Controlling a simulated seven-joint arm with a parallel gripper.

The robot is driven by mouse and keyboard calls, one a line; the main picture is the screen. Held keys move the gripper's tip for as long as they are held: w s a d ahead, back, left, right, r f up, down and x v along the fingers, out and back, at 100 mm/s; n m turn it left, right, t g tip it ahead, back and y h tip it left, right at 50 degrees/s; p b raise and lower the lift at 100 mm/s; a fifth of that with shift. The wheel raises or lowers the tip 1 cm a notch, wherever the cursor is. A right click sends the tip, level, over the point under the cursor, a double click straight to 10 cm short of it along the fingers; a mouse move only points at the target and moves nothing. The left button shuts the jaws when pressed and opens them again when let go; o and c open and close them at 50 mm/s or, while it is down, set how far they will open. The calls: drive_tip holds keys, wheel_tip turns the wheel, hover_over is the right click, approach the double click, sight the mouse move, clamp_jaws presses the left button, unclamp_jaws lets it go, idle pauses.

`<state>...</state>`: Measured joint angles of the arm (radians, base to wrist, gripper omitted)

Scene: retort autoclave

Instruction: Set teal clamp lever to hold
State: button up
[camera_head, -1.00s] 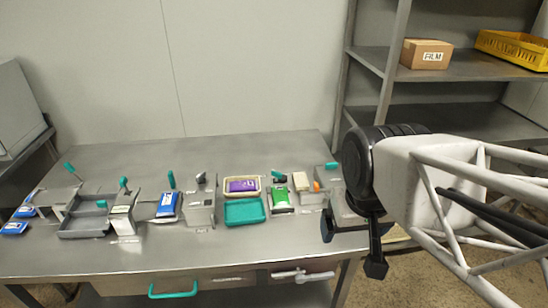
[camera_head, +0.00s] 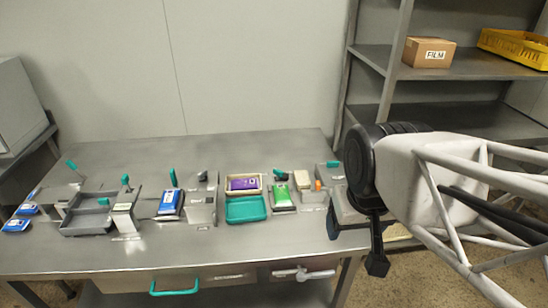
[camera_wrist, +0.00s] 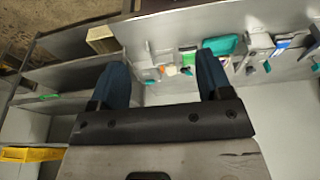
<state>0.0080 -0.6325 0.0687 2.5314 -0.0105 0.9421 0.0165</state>
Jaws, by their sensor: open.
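Several teal-handled levers stand along the steel bench: an upright teal lever (camera_head: 172,177) by a blue pouch (camera_head: 170,202), a teal lever (camera_head: 126,181) by the grey tray, a tilted teal lever (camera_head: 72,166) at the far left, and a teal handle (camera_head: 332,164) at the right end beside my arm. I cannot tell which is the clamp lever; the labels are too small to read. My gripper (camera_head: 355,245) is open and empty at the bench's right end, apart from the levers. In the wrist view, its two fingers (camera_wrist: 162,62) are spread with nothing between them.
A teal tray (camera_head: 246,209), a purple pack (camera_head: 243,184) and a green pouch (camera_head: 282,195) are mid-bench. A grey tray (camera_head: 90,226) is at left. A teal drawer handle (camera_head: 174,288) juts from the front. Shelves with a FILM box (camera_head: 426,52) stand right. The bench's front strip is clear.

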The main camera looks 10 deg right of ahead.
drive_tip(key=shift+w+r, duration=0.1)
drive_tip(key=shift+w, duration=0.35)
drive_tip(key=c, duration=0.5)
drive_tip(key=w, duration=0.4)
drive_tip(key=w+n, duration=0.1)
drive_tip(key=w, duration=0.3)
drive_tip(key=w+r+n, duration=0.1)
drive_tip(key=w, duration=0.3)
drive_tip(key=shift+a+g, duration=0.3)
drive_tip(key=shift+a, duration=0.1)
drive_tip(key=n+g, duration=0.2)
drive_tip(key=n, duration=0.5)
hover_over(278, 170)
drive_tip(key=f, duration=2)
drive_tip(key=shift+s+f, duration=0.2)
drive_tip(key=shift+s, duration=0.2)
drive_tip(key=shift+w+f, duration=0.4)
drive_tip(key=shift+f, duration=3.9)
